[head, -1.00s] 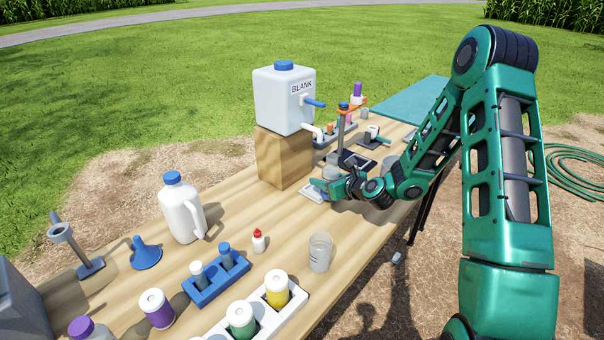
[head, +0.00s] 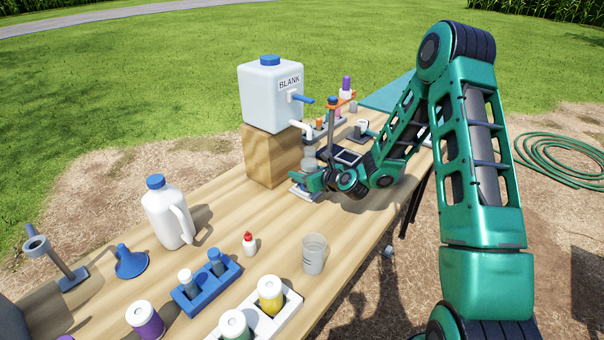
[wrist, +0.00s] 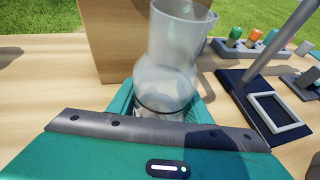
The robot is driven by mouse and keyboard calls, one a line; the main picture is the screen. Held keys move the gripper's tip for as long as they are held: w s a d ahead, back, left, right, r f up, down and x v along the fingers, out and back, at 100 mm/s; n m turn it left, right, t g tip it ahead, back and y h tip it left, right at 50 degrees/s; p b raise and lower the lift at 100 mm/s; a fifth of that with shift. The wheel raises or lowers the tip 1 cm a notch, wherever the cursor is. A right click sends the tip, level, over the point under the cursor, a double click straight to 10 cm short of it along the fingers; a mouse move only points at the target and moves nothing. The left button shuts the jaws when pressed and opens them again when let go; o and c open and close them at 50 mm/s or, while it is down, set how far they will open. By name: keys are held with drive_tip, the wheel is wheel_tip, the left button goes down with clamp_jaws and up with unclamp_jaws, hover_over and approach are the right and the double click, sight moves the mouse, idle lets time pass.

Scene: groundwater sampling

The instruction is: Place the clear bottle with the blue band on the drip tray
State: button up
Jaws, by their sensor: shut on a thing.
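My gripper (head: 312,180) is shut on a clear bottle (wrist: 175,62), which stands upright between the fingers in the wrist view. A thin dark band shows low on the bottle; I cannot tell its colour as blue. In the head view the bottle (head: 309,160) shows above the fingers, just below the white spout of the BLANK container. The drip tray (head: 303,194) lies on the table under the gripper, partly hidden by it. The bottle's base is hidden, so I cannot tell whether it touches the tray.
The BLANK container (head: 270,93) stands on a wooden block (head: 268,157) left of the gripper. A dark stand with a pole (wrist: 248,100) is close on the right. A white jug (head: 167,214), a clear cup (head: 314,254) and bottle racks stand nearer.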

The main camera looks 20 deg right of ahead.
sight(309, 169)
drive_tip(key=o, duration=1.3)
drive_tip(key=shift+a+f, duration=0.1)
drive_tip(key=shift+s+r, duration=0.15)
drive_tip(key=shift+r, duration=0.05)
drive_tip(key=v, duration=1.1)
drive_tip(key=shift+s+r, duration=0.15)
drive_tip(key=shift+s, duration=0.15)
